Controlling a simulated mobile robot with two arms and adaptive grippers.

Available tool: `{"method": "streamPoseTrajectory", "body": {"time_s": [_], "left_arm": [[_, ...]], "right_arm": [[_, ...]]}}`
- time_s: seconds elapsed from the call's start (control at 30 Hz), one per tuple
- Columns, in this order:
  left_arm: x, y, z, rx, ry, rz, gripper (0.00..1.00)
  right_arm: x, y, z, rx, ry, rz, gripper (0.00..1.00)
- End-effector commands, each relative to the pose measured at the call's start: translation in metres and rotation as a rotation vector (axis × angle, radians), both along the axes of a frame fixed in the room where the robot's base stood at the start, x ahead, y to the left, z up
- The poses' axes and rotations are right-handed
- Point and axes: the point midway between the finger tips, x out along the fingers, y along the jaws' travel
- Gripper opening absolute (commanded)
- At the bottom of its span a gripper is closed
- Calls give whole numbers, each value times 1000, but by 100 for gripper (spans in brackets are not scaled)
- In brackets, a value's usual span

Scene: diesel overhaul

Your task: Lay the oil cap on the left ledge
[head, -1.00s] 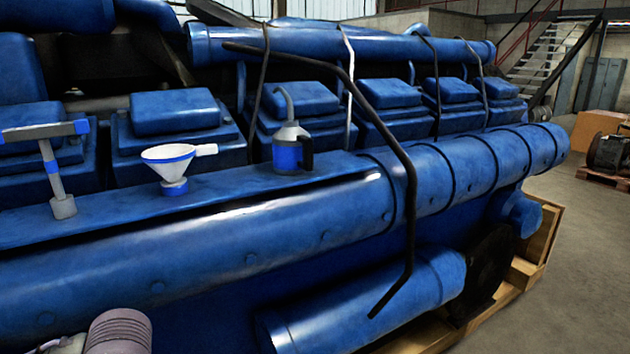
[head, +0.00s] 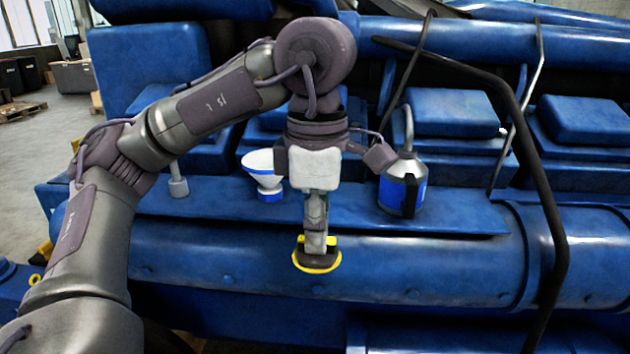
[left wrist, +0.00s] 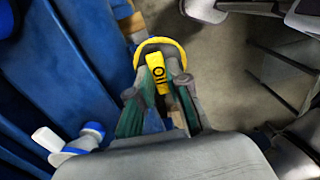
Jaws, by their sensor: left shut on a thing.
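The oil cap (head: 317,264), dark with a yellow rim, hangs from my left gripper (head: 317,243), which points down and is shut on it. In the left wrist view the cap's yellow rim and yellow grip (left wrist: 156,68) show between the fingers (left wrist: 158,90). The blue ledge (head: 455,218) runs along the engine behind the gripper. In the head view the cap appears in front of the large blue pipe (head: 420,265), below the ledge's front edge; its exact height is unclear. My right gripper is not in view.
On the ledge stand a white funnel (head: 264,172) with a blue base, left of the gripper, and a blue and grey oil can (head: 403,186), to its right. A tool's grey foot (head: 178,187) shows behind my arm. A black bent pipe (head: 545,190) crosses at right.

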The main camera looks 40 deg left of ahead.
Motion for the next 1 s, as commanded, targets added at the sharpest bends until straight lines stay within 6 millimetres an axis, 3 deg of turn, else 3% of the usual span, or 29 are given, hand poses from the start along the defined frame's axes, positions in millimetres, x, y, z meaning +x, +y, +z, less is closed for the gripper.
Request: {"method": "streamPoseTrajectory", "body": {"time_s": [0.17, 0.5, 0.77, 1.0], "left_arm": [[25, 17, 6, -2, 6, 29, 0], [99, 61, 5, -2, 3, 23, 0], [121, 75, 3, -1, 0, 20, 0], [153, 94, 3, -2, 4, 20, 0]], "right_arm": [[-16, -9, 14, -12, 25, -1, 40], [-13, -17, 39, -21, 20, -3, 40], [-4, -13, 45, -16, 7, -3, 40], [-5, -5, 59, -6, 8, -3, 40]]}}
